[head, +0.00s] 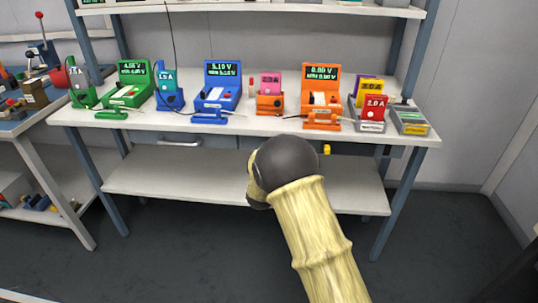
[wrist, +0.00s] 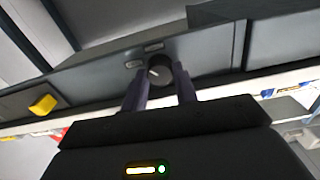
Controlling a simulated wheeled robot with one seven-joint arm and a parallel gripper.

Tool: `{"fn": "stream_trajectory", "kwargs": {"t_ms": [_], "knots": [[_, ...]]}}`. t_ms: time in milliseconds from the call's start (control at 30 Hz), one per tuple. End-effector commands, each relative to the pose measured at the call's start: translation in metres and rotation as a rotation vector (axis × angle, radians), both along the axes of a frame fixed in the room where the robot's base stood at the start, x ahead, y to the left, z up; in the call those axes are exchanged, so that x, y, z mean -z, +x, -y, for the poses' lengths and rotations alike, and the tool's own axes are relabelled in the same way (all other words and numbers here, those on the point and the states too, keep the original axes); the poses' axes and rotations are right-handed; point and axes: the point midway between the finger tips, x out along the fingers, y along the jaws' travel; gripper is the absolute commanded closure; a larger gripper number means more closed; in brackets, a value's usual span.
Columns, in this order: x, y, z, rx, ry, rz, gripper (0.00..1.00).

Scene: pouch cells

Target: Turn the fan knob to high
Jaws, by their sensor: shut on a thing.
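The fan knob (wrist: 156,72) is a dark round dial on a grey panel (wrist: 100,79) in the wrist view. In the head view my own arm hides the knob and the fingers.
A yellow knob or handle (wrist: 43,104) sticks out of the panel, left in the wrist view; in the head view it is right of my arm (head: 327,149). Several coloured meters stand on the white bench top (head: 180,124) above. A lower shelf (head: 190,182) looks bare.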

Motion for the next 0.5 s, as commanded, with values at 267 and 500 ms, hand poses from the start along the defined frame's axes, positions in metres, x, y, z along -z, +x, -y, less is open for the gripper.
{"fn": "stream_trajectory", "kwargs": {"t_ms": [267, 500], "knots": [[0.0086, -0.0011, 0.0008, 0.001, 0.261, -0.001, 0.94], [0.0088, -0.0012, 0.0004, 0.001, 0.482, 0.006, 0.94]]}}
